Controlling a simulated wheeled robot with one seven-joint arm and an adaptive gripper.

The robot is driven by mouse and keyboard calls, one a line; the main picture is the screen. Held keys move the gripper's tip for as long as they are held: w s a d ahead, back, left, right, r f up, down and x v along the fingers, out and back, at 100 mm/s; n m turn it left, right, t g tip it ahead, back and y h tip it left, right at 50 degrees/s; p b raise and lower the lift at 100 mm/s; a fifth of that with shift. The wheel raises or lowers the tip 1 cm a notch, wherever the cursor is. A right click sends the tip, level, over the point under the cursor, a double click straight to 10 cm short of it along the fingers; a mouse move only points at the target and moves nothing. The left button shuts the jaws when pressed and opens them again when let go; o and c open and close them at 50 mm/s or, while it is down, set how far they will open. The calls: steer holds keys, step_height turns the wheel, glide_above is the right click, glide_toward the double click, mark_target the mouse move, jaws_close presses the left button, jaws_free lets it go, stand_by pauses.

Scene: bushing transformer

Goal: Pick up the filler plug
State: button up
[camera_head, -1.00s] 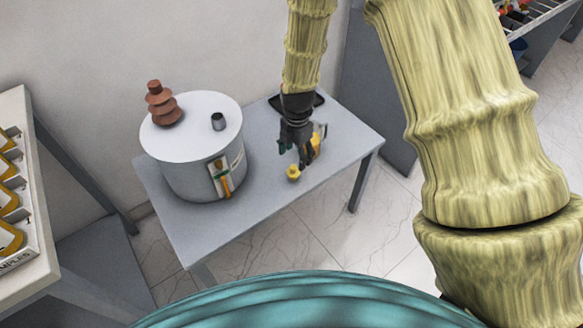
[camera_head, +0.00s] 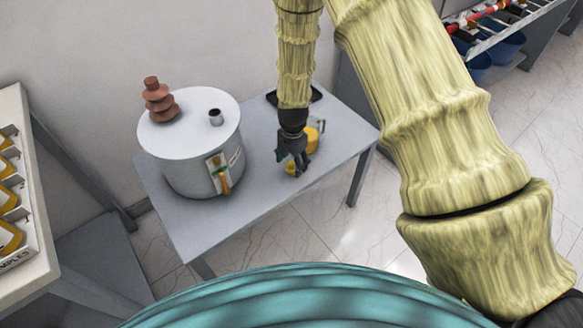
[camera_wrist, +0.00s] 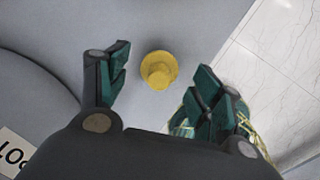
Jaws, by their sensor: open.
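The filler plug is a small yellow piece with a round flange and a narrower knob. It sits on the grey table and shows whole in the wrist view, where the plug (camera_wrist: 159,70) lies between and a little beyond my open fingertips. In the head view the plug (camera_head: 291,169) is partly hidden behind my gripper (camera_head: 294,163). In the wrist view my gripper (camera_wrist: 160,85) is open and empty, with its two green-padded fingers on either side of the plug. I cannot tell how high the fingers are above the table.
The white transformer tank (camera_head: 190,140) with a brown bushing (camera_head: 159,100) and a short dark-topped filler neck (camera_head: 216,117) stands left of my gripper. A yellow-and-clear object (camera_head: 312,138) stands just right of it. The table's (camera_head: 240,212) front is clear.

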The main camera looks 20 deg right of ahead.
steer(key=shift+f, duration=1.35)
steer(key=c, duration=1)
steer(key=shift+c, duration=0.2)
steer(key=shift+r, duration=0.1)
